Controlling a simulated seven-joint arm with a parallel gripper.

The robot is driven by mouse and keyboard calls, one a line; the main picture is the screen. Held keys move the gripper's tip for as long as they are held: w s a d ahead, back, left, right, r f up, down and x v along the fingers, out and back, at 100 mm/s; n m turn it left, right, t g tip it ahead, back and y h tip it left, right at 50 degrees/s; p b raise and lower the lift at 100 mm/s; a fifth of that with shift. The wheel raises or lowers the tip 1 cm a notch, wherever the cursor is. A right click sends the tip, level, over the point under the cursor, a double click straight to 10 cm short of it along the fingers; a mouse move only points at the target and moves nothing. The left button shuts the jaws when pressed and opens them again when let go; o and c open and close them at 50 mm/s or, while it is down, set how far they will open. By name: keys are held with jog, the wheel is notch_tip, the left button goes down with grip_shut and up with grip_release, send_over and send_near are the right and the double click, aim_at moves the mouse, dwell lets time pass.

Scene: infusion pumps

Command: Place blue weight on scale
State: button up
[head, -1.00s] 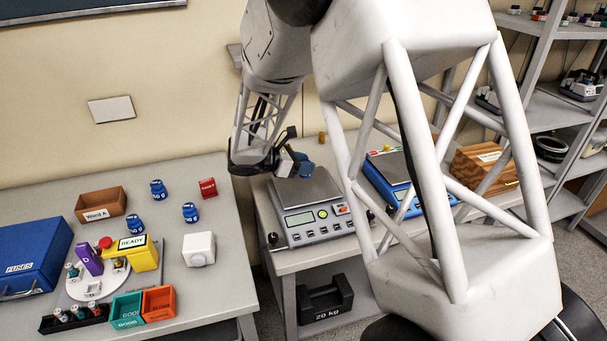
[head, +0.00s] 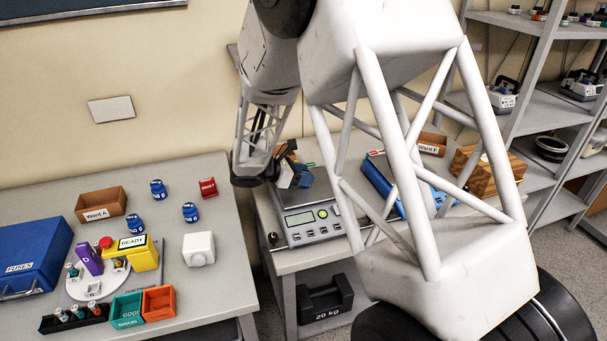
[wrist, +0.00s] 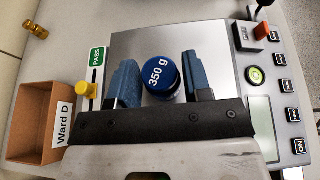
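The blue weight, labelled 350 g (wrist: 161,75), is upright between my gripper's (wrist: 162,78) two blue fingers in the wrist view. In the head view my gripper (head: 297,179) is low over the back of the grey scale (head: 312,225), and the weight cannot be made out clearly there.
A Ward D box (wrist: 45,120), a yellow knob (wrist: 87,90) and a brass piece (wrist: 37,30) are beside the scale. Several blue weights (head: 135,223) stand on the left table. A 20 kg weight (head: 325,299) is on the lower shelf.

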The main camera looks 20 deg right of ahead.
jog(key=o, duration=0.3)
jog(key=shift+r, duration=0.15)
jog(key=shift+a, duration=0.15)
jog(key=v, duration=1.1)
jog(key=shift+a+r, duration=0.2)
jog(key=shift+a, duration=0.15)
